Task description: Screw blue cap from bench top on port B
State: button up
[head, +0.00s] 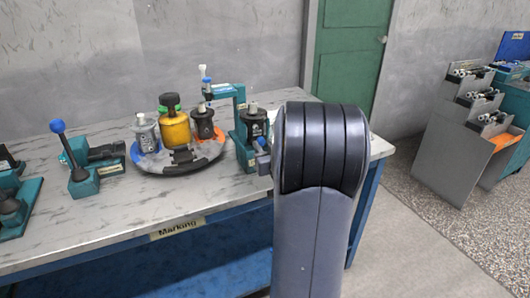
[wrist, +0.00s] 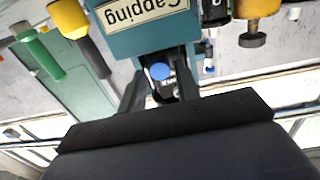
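A round blue cap (wrist: 160,71) shows in the wrist view, between the two fingers of my gripper (wrist: 160,84). The fingers stand apart, with a visible gap on either side of the cap. The cap sits against dark and pale parts in front of the teal capping station (wrist: 150,42). In the head view, a grey motor (head: 255,121) sits in the teal station (head: 241,150), with a small blue spot low at its side. My gripper is mostly hidden behind my arm there. I cannot tell which port is B.
A black round turntable (head: 180,165) with several motors, one yellow, stands left of the station on the marble bench (head: 130,215). A teal fixture with a blue-knobbed lever (head: 75,150) is farther left. A stepped grey rack (head: 450,140) stands right, across open floor.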

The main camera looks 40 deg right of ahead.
jog(key=n+b, duration=0.5)
jog(key=n, duration=0.1)
jog(key=shift+f+b, duration=0.35)
jog(key=shift+b, duration=0.05)
jog(key=shift+a+r+n+b, duration=0.1)
jog(key=shift+r+n+b, duration=0.15)
jog(key=shift+n+b, duration=0.75)
